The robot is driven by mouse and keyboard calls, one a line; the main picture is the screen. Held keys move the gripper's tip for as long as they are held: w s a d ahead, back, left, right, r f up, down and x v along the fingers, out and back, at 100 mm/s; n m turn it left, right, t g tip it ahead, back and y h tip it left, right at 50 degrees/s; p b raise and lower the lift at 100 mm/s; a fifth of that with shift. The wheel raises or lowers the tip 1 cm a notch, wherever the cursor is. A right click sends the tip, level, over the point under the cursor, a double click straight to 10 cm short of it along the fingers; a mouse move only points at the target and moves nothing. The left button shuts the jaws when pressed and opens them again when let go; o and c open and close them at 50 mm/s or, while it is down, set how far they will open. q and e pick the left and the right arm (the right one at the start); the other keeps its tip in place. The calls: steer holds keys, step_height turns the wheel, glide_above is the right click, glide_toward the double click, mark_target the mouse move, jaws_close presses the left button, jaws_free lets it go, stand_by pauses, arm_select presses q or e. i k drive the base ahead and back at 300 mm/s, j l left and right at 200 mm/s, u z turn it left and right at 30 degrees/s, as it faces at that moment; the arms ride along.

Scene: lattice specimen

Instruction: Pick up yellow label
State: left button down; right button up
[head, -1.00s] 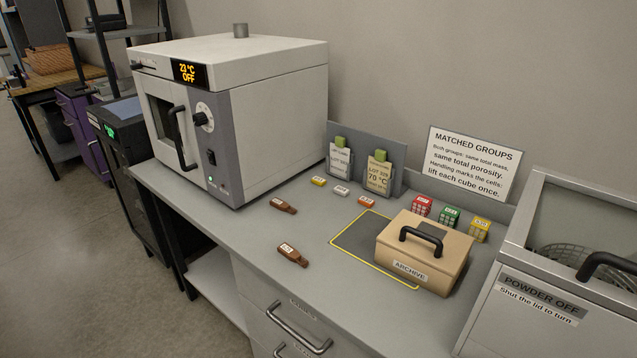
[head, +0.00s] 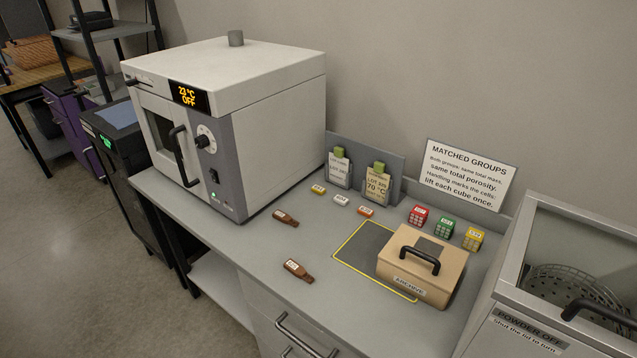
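A small yellow label (head: 318,189) lies flat on the grey bench, just right of the oven and in front of the grey card stand. A white label (head: 341,199) and an orange label (head: 366,211) lie in a row to its right. Nothing covers the yellow label. Neither of my grippers shows in the head view.
The oven (head: 235,125) stands close on the left, reading 23 °C OFF. The card stand (head: 357,153) is behind. Two brown tagged pieces (head: 298,270) lie in front. The tan archive box (head: 422,266), several lattice cubes (head: 444,226) and the powder station (head: 570,270) are to the right.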

mark_target(320, 190)
steer(key=i+j+z, duration=0.1)
steer(key=i+j, duration=0.15)
steer(key=i+j+z, duration=0.1)
steer(key=i+j, duration=0.15)
steer(key=j, duration=0.2)
steer(key=i+j+z, duration=0.1)
steer(key=j, duration=0.25)
steer(key=i+j+z, duration=0.1)
steer(key=i+j, duration=0.25)
steer(key=i+j+z, duration=0.1)
steer(key=j, duration=0.35)
steer(key=i, duration=0.1)
